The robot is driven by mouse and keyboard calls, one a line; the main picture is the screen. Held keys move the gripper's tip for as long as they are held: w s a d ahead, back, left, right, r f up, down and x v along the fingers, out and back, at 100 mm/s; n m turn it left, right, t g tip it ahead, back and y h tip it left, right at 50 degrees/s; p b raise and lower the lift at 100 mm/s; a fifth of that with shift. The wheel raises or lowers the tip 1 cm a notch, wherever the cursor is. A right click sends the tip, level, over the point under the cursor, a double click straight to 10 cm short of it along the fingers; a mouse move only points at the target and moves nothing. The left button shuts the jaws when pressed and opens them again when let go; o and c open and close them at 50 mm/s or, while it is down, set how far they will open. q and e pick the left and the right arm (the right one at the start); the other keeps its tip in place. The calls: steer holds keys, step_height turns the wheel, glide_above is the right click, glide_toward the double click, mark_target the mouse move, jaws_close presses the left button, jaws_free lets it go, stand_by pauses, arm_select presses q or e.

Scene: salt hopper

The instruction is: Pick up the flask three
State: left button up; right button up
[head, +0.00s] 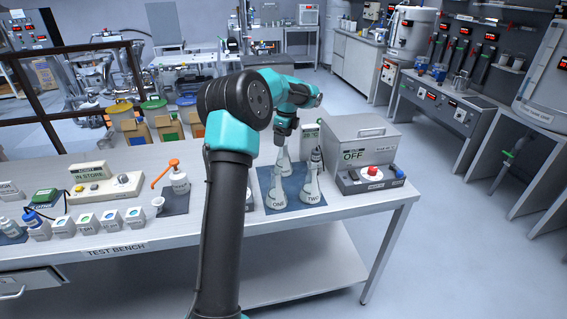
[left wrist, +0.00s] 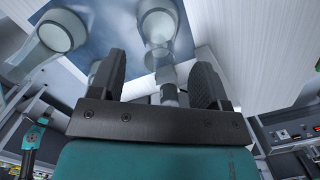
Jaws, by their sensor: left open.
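Several clear conical flasks stand on a blue mat (head: 293,201) on the bench. The front ones carry the labels ONE (head: 277,197) and TWO (head: 312,190). A flask behind them (head: 283,163) shows no readable label, so I cannot confirm which is flask three. My left gripper (head: 284,139) is just above this rear flask, pointing down. In the left wrist view the jaws (left wrist: 160,88) are open, with a flask's narrow neck (left wrist: 168,92) between them. Another flask (left wrist: 55,36) is at the upper left there. My right gripper is not in view.
A tray with a red button (head: 372,172) is at right. A white bottle (head: 180,183) and labelled jars (head: 111,218) are at left. My left arm hides the middle bench.

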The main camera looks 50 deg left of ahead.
mark_target(284, 157)
arm_select(q)
steer(key=shift+f, duration=2.65)
jaws_close()
